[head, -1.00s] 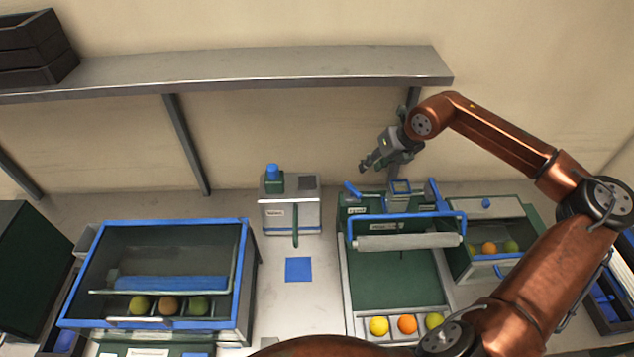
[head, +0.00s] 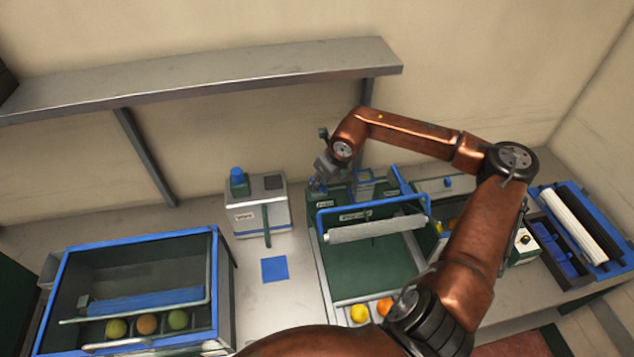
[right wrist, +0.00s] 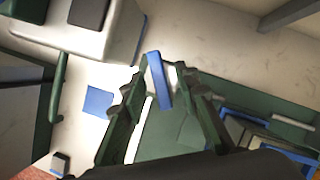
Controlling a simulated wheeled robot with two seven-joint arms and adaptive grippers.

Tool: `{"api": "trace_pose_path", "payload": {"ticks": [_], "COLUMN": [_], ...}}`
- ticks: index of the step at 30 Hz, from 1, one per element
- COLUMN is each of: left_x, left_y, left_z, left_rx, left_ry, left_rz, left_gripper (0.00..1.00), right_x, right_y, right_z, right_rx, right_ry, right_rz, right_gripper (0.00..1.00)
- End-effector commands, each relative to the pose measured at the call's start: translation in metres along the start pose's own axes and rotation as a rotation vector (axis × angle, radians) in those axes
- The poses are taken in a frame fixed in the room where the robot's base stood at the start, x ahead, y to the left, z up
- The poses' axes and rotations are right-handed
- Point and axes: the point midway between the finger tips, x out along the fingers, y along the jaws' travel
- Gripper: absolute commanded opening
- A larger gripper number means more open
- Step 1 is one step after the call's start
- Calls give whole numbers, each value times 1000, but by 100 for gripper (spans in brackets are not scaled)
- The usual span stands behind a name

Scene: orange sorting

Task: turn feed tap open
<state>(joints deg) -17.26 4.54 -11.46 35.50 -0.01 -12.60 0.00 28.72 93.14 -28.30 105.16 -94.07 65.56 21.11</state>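The feed tap appears to be the blue lever (right wrist: 158,80) at the back left of the green sorting machine (head: 345,265). My right gripper (head: 318,184) is at that corner in the head view, partly covering the lever. In the right wrist view, the fingers of the right gripper (right wrist: 160,72) are apart, with the blue lever between them. The lever stands slightly tilted in that view. A gap shows on the right finger's side; contact on the left finger's side cannot be told. My left gripper is not in view.
A grey box with a blue knob (head: 237,176) stands left of the machine, near a blue square (head: 274,269) on the counter. A blue-framed case (head: 215,290) with fruit is at left. A metal shelf (head: 230,78) runs above. A white roller (head: 375,229) crosses the machine.

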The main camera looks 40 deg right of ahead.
Motion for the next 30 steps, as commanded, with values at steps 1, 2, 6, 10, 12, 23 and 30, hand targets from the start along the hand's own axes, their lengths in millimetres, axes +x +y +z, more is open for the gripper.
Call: {"api": "trace_pose_path", "payload": {"ticks": [1,2,6,10,12,23,30], "left_x": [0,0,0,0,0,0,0], "left_y": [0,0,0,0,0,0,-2], "left_z": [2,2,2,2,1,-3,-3], "left_rx": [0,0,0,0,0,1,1], "left_ry": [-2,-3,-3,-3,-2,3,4], "left_rz": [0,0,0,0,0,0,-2], "left_gripper": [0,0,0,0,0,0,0], "right_x": [1,1,1,1,1,1,2], "right_y": [0,0,1,1,1,1,6], "right_z": [0,0,1,1,1,1,2], "right_rx": [0,0,0,-1,-1,-1,-8], "right_ry": [-1,-1,-1,-1,-1,-1,-1], "right_rz": [1,1,1,1,2,1,7], "right_gripper": [29,29,29,23,18,0,0]}}
